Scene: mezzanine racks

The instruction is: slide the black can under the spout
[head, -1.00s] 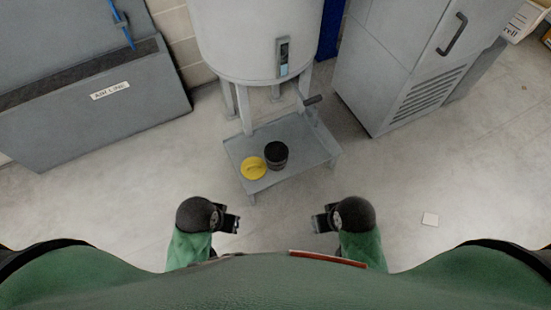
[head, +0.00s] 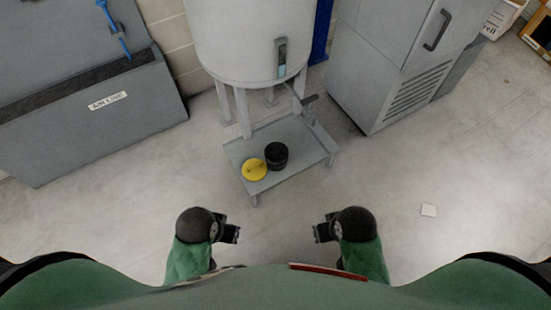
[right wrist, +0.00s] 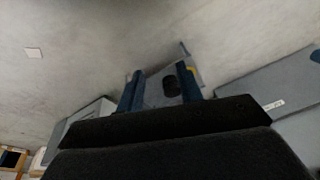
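The black can (head: 276,155) stands upright on a low grey stand (head: 313,150) under the tank (head: 250,40). It touches or nearly touches a round yellow lid (head: 255,170) at its left. A dark spout (head: 309,100) sticks out low on the tank's right, behind and right of the can. My right gripper (head: 322,232) is open and empty, in front of the stand. In the right wrist view the can (right wrist: 171,86) shows beyond its spread fingers (right wrist: 159,75). My left gripper (head: 231,233) looks open and empty, also short of the stand.
A grey cabinet (head: 385,70) stands to the right. A grey box labelled AIR LINE (head: 90,125) stands to the left. The floor in front of the stand is clear.

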